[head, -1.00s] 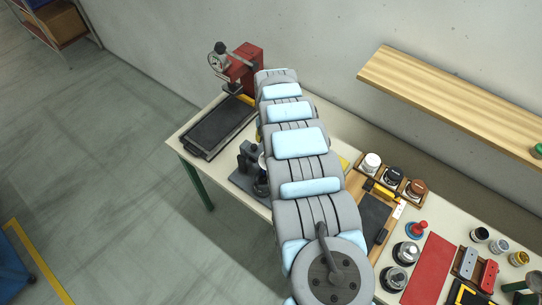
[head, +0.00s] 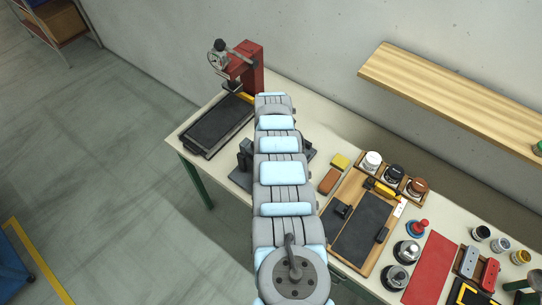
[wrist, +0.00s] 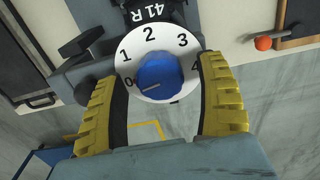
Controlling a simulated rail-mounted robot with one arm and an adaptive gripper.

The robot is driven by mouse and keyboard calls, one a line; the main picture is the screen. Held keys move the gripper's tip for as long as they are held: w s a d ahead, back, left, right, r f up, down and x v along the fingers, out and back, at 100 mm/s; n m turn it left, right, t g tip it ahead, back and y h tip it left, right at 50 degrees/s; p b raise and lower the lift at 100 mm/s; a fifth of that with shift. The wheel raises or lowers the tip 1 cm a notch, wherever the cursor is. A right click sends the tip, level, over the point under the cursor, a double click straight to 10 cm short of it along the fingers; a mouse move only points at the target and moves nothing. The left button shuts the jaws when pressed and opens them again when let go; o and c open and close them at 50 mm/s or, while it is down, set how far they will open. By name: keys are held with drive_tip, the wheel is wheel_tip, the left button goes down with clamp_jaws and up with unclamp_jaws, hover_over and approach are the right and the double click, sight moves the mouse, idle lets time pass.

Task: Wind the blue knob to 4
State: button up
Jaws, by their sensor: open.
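In the wrist view the blue knob (wrist: 158,72) sits in the middle of a white dial (wrist: 128,68) marked 0 to 4. The pale line on the knob points to the lower left, close to the 0. The 4 is on the right side, partly covered by a finger. My gripper (wrist: 162,86) is open, with one yellow finger on each side of the knob. I cannot tell whether either finger touches the dial. In the head view my arm hides the knob, and part of a dark fixture (head: 245,155) shows beside the arm.
A red press (head: 244,66) and a black tray (head: 216,124) stand on the bench's left end. To the right lie a wooden board (head: 338,232) with a dark pad, jars, a red mat (head: 428,268) and several small tools. A wooden shelf (head: 450,95) is on the wall.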

drive_tip(key=shift+f, duration=0.25)
drive_tip(key=c, duration=1.2)
